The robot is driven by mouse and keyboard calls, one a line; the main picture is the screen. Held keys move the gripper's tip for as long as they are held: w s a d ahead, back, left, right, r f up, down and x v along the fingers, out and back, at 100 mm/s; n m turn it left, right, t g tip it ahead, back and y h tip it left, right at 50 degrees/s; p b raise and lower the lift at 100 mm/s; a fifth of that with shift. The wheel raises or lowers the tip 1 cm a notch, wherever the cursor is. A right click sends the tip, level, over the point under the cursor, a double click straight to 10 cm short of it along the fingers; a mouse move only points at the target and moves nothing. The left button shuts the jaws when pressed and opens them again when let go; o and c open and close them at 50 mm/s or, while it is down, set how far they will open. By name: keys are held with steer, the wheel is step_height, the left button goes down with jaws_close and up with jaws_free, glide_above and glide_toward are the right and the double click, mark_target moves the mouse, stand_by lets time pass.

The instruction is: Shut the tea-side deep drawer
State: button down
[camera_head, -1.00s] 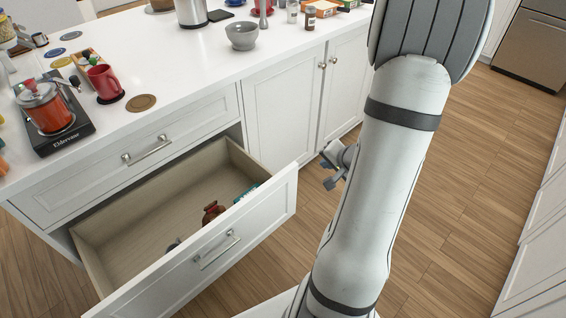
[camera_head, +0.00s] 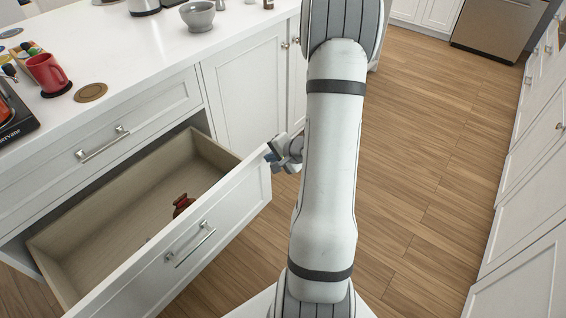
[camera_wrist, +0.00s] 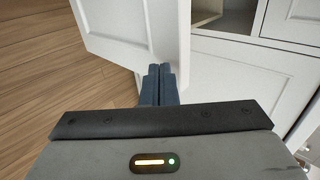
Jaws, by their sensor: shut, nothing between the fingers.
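The deep drawer (camera_head: 213,222) is pulled well out from the white cabinet, below a closed shallower drawer (camera_head: 100,146). Its front carries a bar handle (camera_head: 190,244). A small brown-red jar (camera_head: 182,204) is inside; the front panel hides part of the interior. My gripper (camera_head: 274,155) is beside the right end of the drawer front, with its fingers together and empty. In the wrist view, the gripper fingers (camera_wrist: 159,84) are in front of a white panel (camera_wrist: 140,30), close to its edge. I cannot tell whether they touch it.
The white counter (camera_head: 135,50) holds a red mug (camera_head: 46,73), a brown coaster (camera_head: 90,92) and a grey bowl (camera_head: 198,16). Cabinet doors (camera_head: 245,90) stand closed right of the drawer. Wood floor (camera_head: 415,150) is open to the right, up to another cabinet row (camera_head: 525,220).

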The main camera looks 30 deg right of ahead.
steer(key=shift+w+a, duration=0.2)
steer(key=shift+w, duration=0.55)
